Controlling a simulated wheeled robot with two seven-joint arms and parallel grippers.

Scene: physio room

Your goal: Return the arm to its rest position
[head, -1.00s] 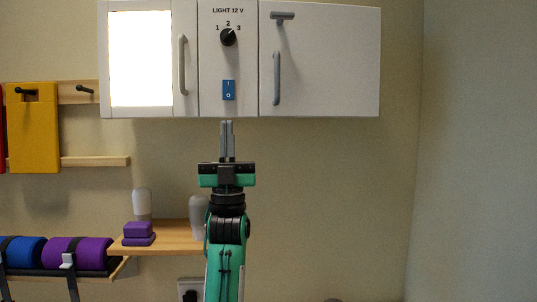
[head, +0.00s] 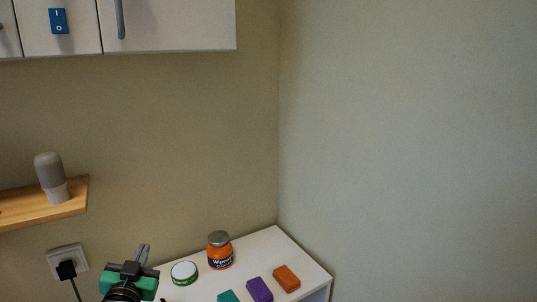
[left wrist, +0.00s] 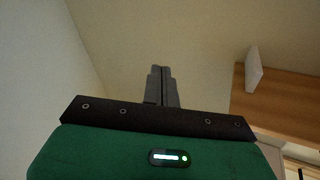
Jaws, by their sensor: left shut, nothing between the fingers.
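My left gripper (head: 143,254) is at the lower left of the head view, in front of the wall and beside the left end of the white counter. Its two fingers are together with nothing between them. In the left wrist view the shut fingers (left wrist: 161,86) point up over bare wall. Most of my left arm is below the head view's edge. My right gripper is not in view.
A white counter (head: 306,263) holds an orange wipes tub (head: 220,252), a round green-rimmed tin (head: 184,273) and several coloured blocks. A wooden shelf (head: 72,207) with a grey-topped bottle (head: 50,172), a plugged socket (head: 68,262) and a white cabinet (head: 170,25) are on the wall.

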